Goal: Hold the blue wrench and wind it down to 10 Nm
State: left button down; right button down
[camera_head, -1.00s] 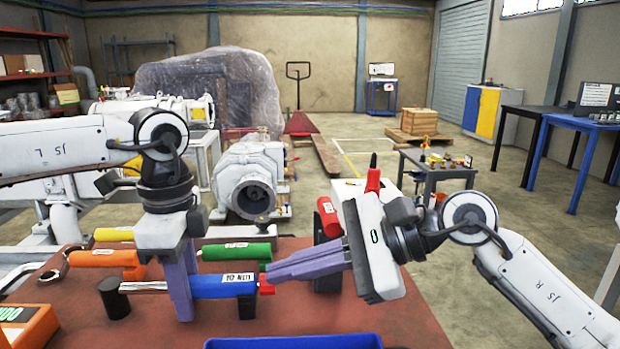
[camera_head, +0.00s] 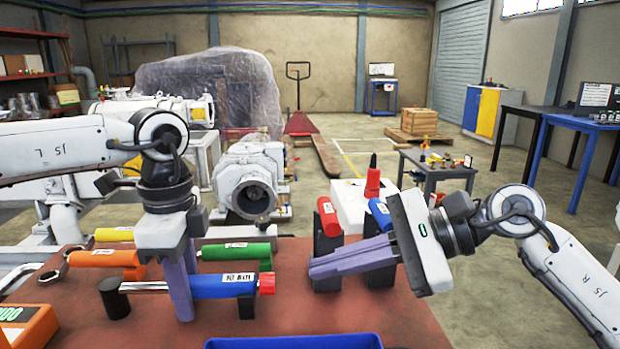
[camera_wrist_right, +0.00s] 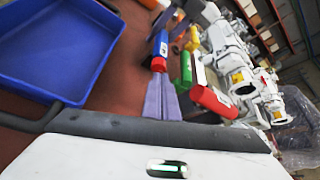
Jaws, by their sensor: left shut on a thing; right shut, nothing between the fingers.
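The blue wrench (camera_head: 218,286) lies level on the red-brown table's left part, its shaft pointing left into a black holder. A red end knob (camera_head: 266,282) is on its right end, and the handle's white label appears to read 10 Nm. My left gripper (camera_head: 182,308) points down and is shut on the wrench near the left end of the blue handle. My right gripper (camera_head: 313,268) is shut and empty, its tips a short gap to the right of the knob. In the right wrist view its fingers (camera_wrist_right: 162,88) point toward the blue wrench (camera_wrist_right: 160,46).
Green (camera_head: 238,252), orange (camera_head: 104,258) and yellow (camera_head: 114,234) handles lie behind the wrench. A red handle (camera_head: 328,216) and another blue handle (camera_head: 381,214) rest on black stands at right. A blue tray (camera_head: 292,343) is at the front; an orange digital device (camera_head: 30,325) is front left.

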pick_arm(q)
jog(key=c, duration=1.4)
grip_release()
jog(key=shift+r, duration=0.1)
